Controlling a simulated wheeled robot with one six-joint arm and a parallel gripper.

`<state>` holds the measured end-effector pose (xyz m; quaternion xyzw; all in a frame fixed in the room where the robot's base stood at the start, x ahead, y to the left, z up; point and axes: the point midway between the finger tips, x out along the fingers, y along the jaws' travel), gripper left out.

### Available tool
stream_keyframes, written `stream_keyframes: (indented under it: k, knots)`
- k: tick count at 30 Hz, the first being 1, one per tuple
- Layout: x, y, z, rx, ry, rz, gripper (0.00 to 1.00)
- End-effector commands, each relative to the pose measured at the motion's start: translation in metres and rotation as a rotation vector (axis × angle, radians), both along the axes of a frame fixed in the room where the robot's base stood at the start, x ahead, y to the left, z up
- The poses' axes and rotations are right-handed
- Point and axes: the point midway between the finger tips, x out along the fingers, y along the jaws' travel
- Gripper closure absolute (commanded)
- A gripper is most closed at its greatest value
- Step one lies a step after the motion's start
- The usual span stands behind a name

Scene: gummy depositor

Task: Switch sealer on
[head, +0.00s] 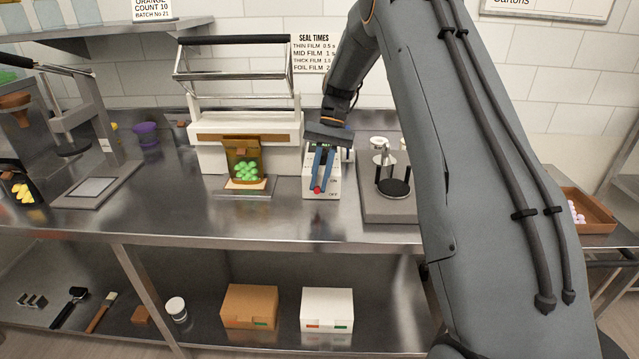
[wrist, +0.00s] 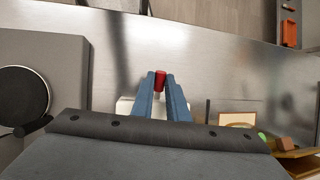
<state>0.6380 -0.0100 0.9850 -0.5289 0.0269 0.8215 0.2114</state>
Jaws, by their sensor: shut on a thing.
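The white sealer (head: 210,158) stands at the back of the steel counter, its metal frame raised. A small white switch box (head: 308,184) stands just right of it, with "OFF" lettering low on its front. A red switch knob (head: 317,190) shows at its lower front. My gripper (head: 319,186) reaches down over the box, its blue fingers shut on the red knob. In the wrist view, the red knob (wrist: 160,80) sits between the fingertips (wrist: 160,77). The fingers and wrist hide part of the box front, so the switch setting is unclear.
A pouch of green gummies (head: 236,146) stands in front of the sealer. A grey device with a black disc (head: 393,188) stands close right of the box. My arm covers much of the right side. The counter front is clear; cartons (head: 249,306) lie on the shelf below.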

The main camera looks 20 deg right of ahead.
Motion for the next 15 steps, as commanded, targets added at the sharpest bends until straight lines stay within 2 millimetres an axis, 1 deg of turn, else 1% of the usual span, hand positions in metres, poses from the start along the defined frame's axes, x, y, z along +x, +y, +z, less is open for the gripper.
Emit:
stream_keyframes:
  k: [5, 15]
  knots:
    - [0.0018, -0.0011, -0.0003, 0.011, 0.035, 0.0, 1.0]
    - [0.0018, -0.001, 0.0003, 0.014, 0.046, 0.0, 1.0]
